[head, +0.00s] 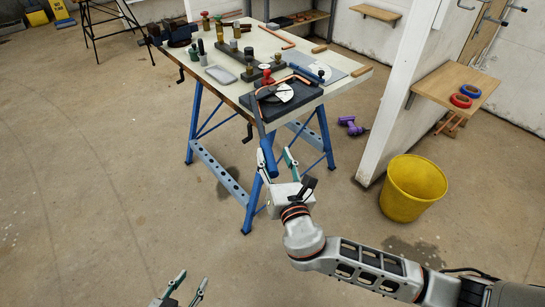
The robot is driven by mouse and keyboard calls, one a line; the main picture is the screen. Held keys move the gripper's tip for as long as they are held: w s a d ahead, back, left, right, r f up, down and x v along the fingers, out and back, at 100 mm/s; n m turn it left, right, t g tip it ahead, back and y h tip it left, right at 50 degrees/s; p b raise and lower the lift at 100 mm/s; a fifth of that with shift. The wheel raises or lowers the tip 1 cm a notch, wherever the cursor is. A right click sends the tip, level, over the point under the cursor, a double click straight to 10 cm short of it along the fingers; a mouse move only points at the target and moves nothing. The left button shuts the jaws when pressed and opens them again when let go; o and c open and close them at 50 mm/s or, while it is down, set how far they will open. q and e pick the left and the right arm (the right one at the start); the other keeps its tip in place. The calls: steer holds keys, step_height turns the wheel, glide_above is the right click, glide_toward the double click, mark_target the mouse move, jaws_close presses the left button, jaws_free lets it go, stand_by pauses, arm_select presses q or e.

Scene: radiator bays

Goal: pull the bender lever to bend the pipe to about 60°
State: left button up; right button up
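The pipe bender (290,108) sits on a dark block at the front right corner of the workbench, with a pale round dial (284,92). A copper pipe (293,78) lies in it; its bend angle is too small to read. The bender lever (261,122) sticks out past the bench edge towards me and ends in a blue grip. My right gripper (276,154) is at the grip end, its fingers apart on either side of the lever; contact is not clear. My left gripper (192,279) is open and empty at the bottom edge, away from the bench.
The workbench (215,92) with blue legs carries several fittings, bottles and a grey tray (221,75). A yellow bucket (413,188) stands on the floor at the right. A purple drill (352,126) lies by the white partition (397,90).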

steer(key=shift+d, duration=0.1)
steer(key=s+d, duration=0.2)
steer(key=s, duration=1)
